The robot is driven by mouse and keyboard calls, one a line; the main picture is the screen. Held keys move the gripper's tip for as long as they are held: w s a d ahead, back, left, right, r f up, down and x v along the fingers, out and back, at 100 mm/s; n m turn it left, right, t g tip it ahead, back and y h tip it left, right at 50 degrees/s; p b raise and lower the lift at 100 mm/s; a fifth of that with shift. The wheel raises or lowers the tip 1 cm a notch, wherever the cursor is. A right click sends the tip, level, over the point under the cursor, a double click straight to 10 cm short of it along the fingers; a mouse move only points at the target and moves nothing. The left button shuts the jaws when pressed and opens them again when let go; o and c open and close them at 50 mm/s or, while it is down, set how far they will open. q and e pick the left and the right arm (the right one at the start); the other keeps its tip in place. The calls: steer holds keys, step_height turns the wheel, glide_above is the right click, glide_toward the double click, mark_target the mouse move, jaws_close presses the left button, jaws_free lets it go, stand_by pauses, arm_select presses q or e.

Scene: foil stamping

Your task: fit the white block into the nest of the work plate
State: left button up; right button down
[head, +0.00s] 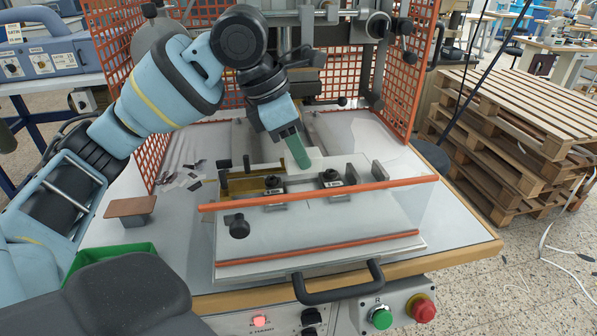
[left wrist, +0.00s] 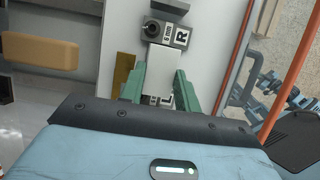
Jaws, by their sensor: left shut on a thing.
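My left gripper (head: 303,160) reaches in from the left above the press table, its green fingers pointing down. It is shut on the white block (head: 316,158), which shows pale beside the fingers. In the left wrist view the gripper (left wrist: 160,88) has a pale piece between its green fingers; its lower end is hidden by the gripper body. The fingers are above the back of the work plate area, near two dark labelled clamps (head: 273,183) and (head: 331,179). The nest is not clearly visible, and I cannot tell whether the block touches it. My right gripper is not in view.
A clear guard with orange rails (head: 330,192) and a black handle (head: 338,281) stands in front of the clamps. Orange mesh panels (head: 375,55) flank the press. A green tray (head: 115,257) and a brown-topped stand (head: 130,207) are at left.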

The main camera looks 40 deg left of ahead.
mark_target(298, 172)
arm_select(q)
step_height(298, 172, down, 4)
steer(key=shift+f+b, duration=0.15)
steer(key=shift+b, duration=0.25)
steer(key=shift+f, duration=0.25)
steer(key=shift+f, duration=0.1)
steer(key=shift+f, duration=0.1)
steer(key=o, duration=0.7)
